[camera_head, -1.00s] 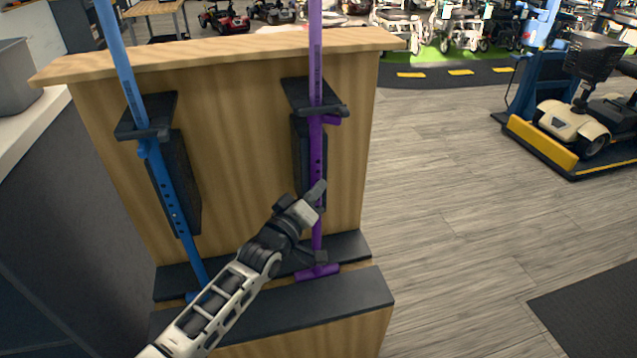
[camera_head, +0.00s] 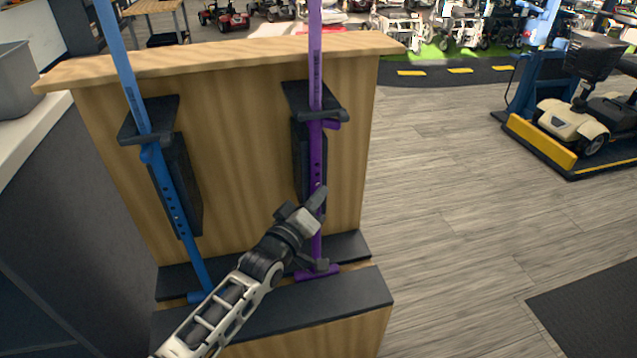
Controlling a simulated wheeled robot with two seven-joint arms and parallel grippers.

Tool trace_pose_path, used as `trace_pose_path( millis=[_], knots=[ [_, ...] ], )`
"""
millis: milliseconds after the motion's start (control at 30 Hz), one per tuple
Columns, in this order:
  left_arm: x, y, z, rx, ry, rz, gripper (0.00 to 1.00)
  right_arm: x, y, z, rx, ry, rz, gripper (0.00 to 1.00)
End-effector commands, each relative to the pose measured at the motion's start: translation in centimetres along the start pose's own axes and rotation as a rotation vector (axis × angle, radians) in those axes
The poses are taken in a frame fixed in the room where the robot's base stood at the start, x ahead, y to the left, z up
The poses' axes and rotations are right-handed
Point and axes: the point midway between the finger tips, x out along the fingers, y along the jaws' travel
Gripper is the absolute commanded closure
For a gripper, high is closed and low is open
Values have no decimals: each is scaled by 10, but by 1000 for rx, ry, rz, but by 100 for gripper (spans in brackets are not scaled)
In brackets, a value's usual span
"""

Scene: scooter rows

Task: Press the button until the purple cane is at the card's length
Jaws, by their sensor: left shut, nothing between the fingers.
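The purple cane (camera_head: 315,75) stands upright on the right of the wooden stand, held in a black bracket (camera_head: 312,100). Dark holes run down its lower tube, and its purple foot (camera_head: 318,273) is at the lower black ledge. The blue cane (camera_head: 125,70) leans in a second bracket on the left. My left gripper (camera_head: 322,192) is shut and empty, its fingertips at the purple cane's tube just below the row of holes. Whether it touches the tube I cannot tell. The button under the fingers is not clearly visible. No card is readable. My right gripper is not in view.
The wooden stand (camera_head: 235,62) has a black lower step (camera_head: 270,308). A grey counter with a bin (camera_head: 12,80) is at the left. Open floor lies to the right, with a beige scooter (camera_head: 575,120) on a yellow-edged platform and a dark mat (camera_head: 595,310).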

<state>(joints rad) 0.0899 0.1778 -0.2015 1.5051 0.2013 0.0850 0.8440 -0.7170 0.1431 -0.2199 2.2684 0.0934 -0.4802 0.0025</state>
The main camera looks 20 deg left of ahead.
Motion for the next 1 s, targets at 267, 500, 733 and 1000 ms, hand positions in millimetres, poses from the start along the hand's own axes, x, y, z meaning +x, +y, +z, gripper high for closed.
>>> trace_pose_path(
  millis=[267,500,733,1000],
  knots=[
    [-6,5,4,-3,-4,-1,100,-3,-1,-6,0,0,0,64],
    [-23,18,16,-4,-4,-2,100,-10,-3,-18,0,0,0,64],
    [-34,25,26,-2,-3,-1,100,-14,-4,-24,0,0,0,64],
    [-35,25,27,-1,-3,-1,100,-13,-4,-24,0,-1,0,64]
  ],
)
